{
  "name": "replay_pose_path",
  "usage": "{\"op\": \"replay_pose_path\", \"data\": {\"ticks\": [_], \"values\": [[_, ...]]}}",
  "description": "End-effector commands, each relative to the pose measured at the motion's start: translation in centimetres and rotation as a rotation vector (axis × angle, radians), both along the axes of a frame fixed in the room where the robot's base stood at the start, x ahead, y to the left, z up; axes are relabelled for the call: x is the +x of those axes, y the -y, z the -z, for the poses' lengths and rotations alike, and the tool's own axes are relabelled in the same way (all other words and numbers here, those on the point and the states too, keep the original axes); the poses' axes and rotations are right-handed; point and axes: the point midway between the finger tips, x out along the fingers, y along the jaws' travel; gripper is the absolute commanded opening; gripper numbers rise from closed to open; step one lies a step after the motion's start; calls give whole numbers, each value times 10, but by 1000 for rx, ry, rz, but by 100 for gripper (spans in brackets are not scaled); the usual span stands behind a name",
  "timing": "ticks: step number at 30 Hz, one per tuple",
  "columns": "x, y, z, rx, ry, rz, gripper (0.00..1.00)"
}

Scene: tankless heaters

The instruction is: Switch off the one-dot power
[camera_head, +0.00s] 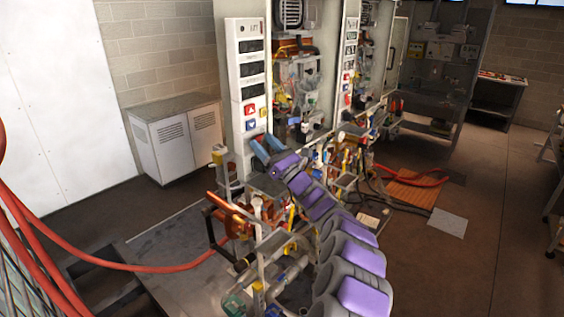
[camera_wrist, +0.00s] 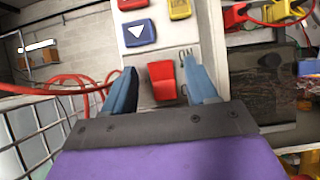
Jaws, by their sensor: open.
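A red rocker switch (camera_wrist: 163,82) sits on the white control panel (camera_wrist: 155,50) in the wrist view. My gripper (camera_wrist: 159,66) is open, with one blue finger on each side of the switch; I cannot tell whether either finger touches it. Small dark marks show on the panel beside the right finger, but no dot count is readable. In the head view, my gripper (camera_head: 262,139) is at the lower part of the tall white panel (camera_head: 232,85) of the nearer heater. The switch is not clearly visible there.
Above the switch are a blue button with a white triangle (camera_wrist: 139,32) and a red button (camera_wrist: 180,8). A second heater panel (camera_head: 349,60) stands behind. Pipes and valves crowd the area below; red hoses (camera_head: 130,266) run at left. Floor at right is mostly clear.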

Motion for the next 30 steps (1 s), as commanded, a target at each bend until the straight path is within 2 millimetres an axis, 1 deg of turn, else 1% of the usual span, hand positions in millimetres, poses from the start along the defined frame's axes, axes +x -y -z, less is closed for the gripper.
{"op": "replay_pose_path", "data": {"ticks": [5, 12, 21, 25, 30], "values": [[-13, 20, 9, 11, 1, 0, 57], [-40, 58, 39, 9, -5, 4, 57], [-72, 98, 71, 4, -2, 3, 57], [-80, 109, 81, 3, -4, 4, 57], [-87, 115, 87, 3, -3, 1, 57]]}}
